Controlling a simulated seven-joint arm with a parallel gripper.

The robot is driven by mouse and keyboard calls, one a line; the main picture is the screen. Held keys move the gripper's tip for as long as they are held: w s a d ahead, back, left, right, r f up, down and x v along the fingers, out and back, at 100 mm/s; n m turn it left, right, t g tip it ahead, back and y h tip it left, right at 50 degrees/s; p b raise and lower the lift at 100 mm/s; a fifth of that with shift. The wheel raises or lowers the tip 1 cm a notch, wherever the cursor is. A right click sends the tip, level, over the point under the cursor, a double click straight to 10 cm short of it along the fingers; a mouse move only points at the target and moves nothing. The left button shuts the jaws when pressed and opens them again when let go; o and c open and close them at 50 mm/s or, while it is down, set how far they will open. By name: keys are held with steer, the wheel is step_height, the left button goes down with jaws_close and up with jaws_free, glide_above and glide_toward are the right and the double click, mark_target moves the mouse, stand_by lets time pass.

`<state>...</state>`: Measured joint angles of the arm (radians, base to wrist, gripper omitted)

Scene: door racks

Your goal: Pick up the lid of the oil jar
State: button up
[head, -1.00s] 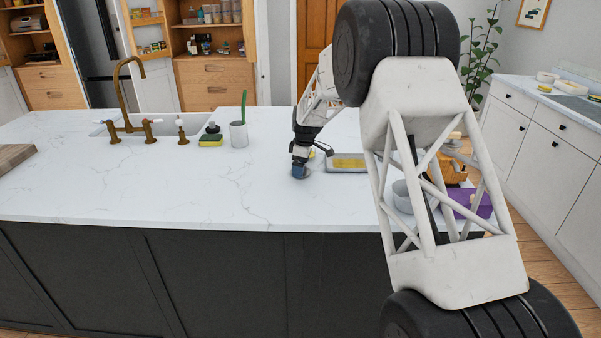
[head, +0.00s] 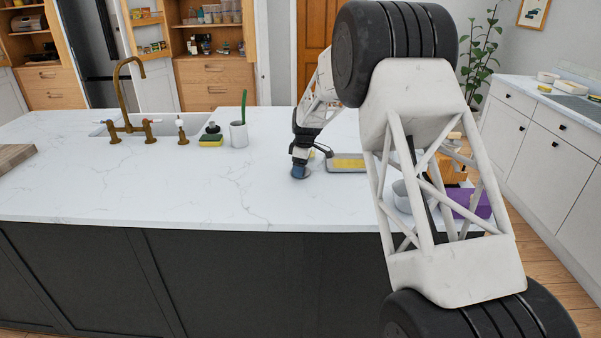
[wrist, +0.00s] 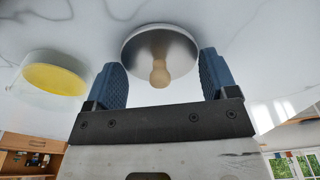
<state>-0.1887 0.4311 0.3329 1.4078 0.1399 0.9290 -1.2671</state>
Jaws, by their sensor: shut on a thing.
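The lid is a round, silvery metal disc (wrist: 177,42) with a pale wooden knob (wrist: 159,72), seen in the wrist view. My gripper (wrist: 163,78) has its two blue fingers on either side of the lid, shut on it. In the head view my gripper (head: 300,172) points down, low over the white counter, left of a grey tray. The lid is mostly hidden by the fingers there. No jar body can be made out under or beside the lid.
The grey tray with a yellow top (head: 346,163) lies close on the right. A round white dish with yellow contents (wrist: 50,78) shows in the wrist view. A white cup (head: 239,134) and a sponge (head: 211,141) stand left; the counter between is clear.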

stand_by(0.3)
steer(key=shift+r, duration=0.75)
step_height(320, 180, up, 2)
steer(key=shift+r, duration=0.1)
steer(key=s+d, duration=0.1)
steer(key=s, duration=0.4)
steer(key=s+d+r, duration=0.1)
steer(key=s, duration=0.4)
steer(key=s+d, duration=0.1)
steer(key=s, duration=0.4)
steer(key=shift+s+d+r, duration=0.15)
steer(key=shift+s, duration=0.2)
steer(key=shift+w, duration=0.1)
steer(key=w+r, duration=0.3)
steer(key=w, duration=1)
steer(key=w+r, duration=0.3)
steer(key=w, duration=1.1)
steer(key=shift+a+n, duration=0.4)
steer(key=shift+f, duration=0.15)
